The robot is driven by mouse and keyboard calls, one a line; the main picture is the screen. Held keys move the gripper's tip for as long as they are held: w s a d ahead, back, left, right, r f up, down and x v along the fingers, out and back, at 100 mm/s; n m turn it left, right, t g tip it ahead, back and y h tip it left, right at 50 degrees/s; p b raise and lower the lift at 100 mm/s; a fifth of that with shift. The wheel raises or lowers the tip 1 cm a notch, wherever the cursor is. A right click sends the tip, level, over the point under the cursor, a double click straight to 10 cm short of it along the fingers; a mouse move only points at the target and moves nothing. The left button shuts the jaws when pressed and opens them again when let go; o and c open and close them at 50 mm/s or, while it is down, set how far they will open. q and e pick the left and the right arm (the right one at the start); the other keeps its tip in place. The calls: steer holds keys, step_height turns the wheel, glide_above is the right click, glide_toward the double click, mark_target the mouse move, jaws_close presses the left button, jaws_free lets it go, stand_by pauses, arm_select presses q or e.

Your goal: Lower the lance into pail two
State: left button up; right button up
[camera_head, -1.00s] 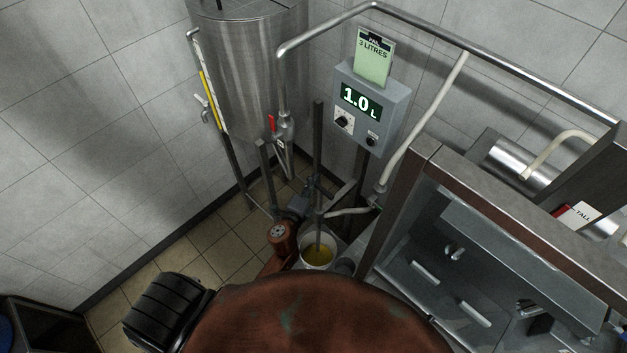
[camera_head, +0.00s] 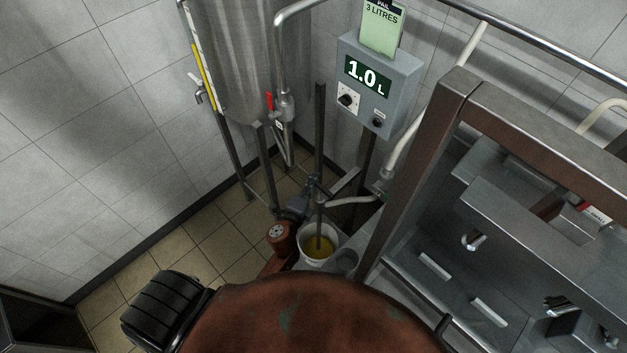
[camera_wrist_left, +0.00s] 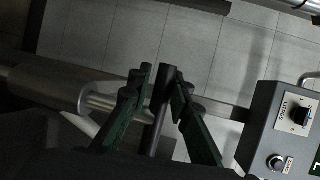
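My left gripper (camera_head: 315,185) is closed around the rod; the left wrist view shows the rod (camera_wrist_left: 160,110) between the two dark green fingers (camera_wrist_left: 165,95). I cannot tell whether the tip touches the liquid or the pail's bottom. My right gripper is in neither view.
A steel vessel (camera_head: 235,60) on legs stands behind the pail. A grey control box (camera_head: 385,85) reads 1.0 L, with a green "PAIL 3 LITRES" card (camera_head: 383,25) above it. A brown metal frame (camera_head: 425,150) crowds the right.

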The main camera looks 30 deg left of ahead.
arm_select(q)
steer(key=o, duration=0.4)
steer(key=shift+f, duration=0.15)
steer(key=s, duration=0.4)
steer(key=s+r, duration=0.1)
steer(key=s, duration=0.2)
steer(key=s+r, duration=0.1)
steer(key=s, duration=0.3)
steer(key=shift+s+d+r, duration=0.15)
steer(key=shift+s+d, duration=0.2)
steer(key=shift+d, duration=0.05)
